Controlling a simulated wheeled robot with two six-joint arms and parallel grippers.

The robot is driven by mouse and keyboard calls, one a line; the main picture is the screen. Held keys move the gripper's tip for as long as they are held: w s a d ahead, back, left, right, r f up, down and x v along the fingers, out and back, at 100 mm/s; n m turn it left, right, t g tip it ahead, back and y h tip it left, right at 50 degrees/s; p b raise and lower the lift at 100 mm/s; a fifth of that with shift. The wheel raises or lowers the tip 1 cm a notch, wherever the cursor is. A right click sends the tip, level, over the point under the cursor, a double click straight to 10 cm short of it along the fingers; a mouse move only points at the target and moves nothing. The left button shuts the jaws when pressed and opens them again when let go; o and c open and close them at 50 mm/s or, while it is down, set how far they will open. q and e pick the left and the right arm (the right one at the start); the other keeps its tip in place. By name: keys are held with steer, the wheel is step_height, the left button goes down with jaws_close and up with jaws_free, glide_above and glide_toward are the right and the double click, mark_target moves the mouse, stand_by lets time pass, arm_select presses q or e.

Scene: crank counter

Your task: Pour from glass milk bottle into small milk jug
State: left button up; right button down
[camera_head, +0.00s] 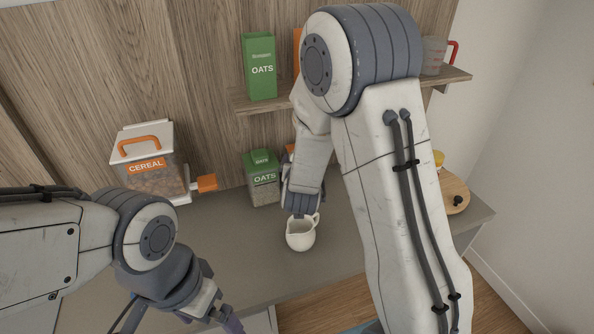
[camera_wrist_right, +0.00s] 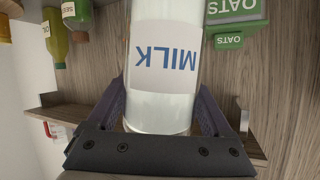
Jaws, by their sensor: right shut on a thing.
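The small white milk jug (camera_head: 299,236) stands upright on the counter in the head view, its handle to the right. My right wrist is just behind it and appears to overlap its rim; I cannot tell whether they touch. In the right wrist view the glass milk bottle (camera_wrist_right: 162,100) is between the fingers of my right gripper (camera_wrist_right: 162,108), which is shut on it. Its MILK label reads upside down there, and its upper part runs out of the picture. The bottle is hidden in the head view. My left gripper (camera_head: 230,322) is at the bottom edge, its fingers cut off.
A cereal dispenser (camera_head: 148,165) stands at the left, and a green-lidded oats canister (camera_head: 263,180) behind the jug. A green oats carton (camera_head: 259,66) and a measuring cup (camera_head: 433,56) are on the shelf (camera_head: 250,104). A round wooden board (camera_head: 455,191) lies at the right. Counter left of the jug is clear.

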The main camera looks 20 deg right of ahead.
steer(key=shift+s+r+m+h, duration=0.1)
steer(key=shift+r+m+h, duration=0.45)
steer(key=shift+h, duration=0.35)
steer(key=shift+s+m+g+h, duration=0.5)
steer(key=shift+m+g+h, duration=0.2)
steer(key=shift+h, duration=0.1)
steer(key=shift+s+a+f+m+g+h, duration=0.1)
steer(key=shift+s+a+m+g+h, duration=0.15)
steer(key=shift+s+m+g+h, duration=0.3)
steer(key=shift+s+a+f+m+g+h, duration=0.1)
steer(key=shift+s+a+m+g+h, duration=0.2)
steer(key=shift+s, duration=0.35)
steer(key=shift+s+a+f+m+g+h+b, duration=0.2)
steer(key=shift+s+g+h, duration=0.1)
steer(key=shift+s, duration=0.15)
steer(key=shift+s+a+f+m+g+h+b, duration=0.15)
steer(key=shift+s+m+g, duration=0.1)
steer(key=shift+s, duration=0.15)
steer(key=b, duration=0.2)
steer(key=f+b, duration=0.1)
steer(key=shift+w+a+f+m+t+b, duration=0.1)
steer(key=shift+w+a+m+t+b, duration=0.15)
steer(key=shift+w+m+t+b, duration=0.1)
steer(key=shift+w+a+f+m+b, duration=0.2)
steer(key=shift+m+b, duration=0.1)
steer(key=shift+b, duration=0.8)
steer(key=shift+r, duration=0.1)
